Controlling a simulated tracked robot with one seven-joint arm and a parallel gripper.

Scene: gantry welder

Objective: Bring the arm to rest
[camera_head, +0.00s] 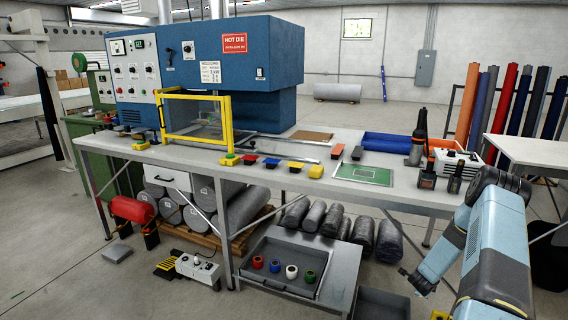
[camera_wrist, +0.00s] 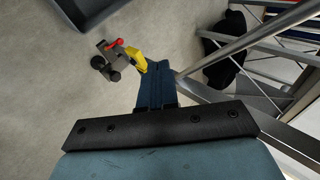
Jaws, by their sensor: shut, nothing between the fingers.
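My arm (camera_head: 454,248) is at the right of the head view, bent at a high elbow, with one link sloping down to the left beside the workbench. My gripper (camera_head: 404,272) shows only as a small dark end low in the head view, above the floor. In the wrist view my gripper (camera_wrist: 155,76) is shut, its dark blue fingers together beyond a black mounting plate. It holds nothing.
A workbench (camera_head: 405,186) with a blue hot-die machine (camera_head: 205,55) stands left of my arm. A low table (camera_head: 337,272) carries a grey tray. A grey bin (camera_head: 380,303) is on the floor near my gripper. Open floor (camera_wrist: 50,95) shows in the wrist view, with metal struts (camera_wrist: 245,42) at right.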

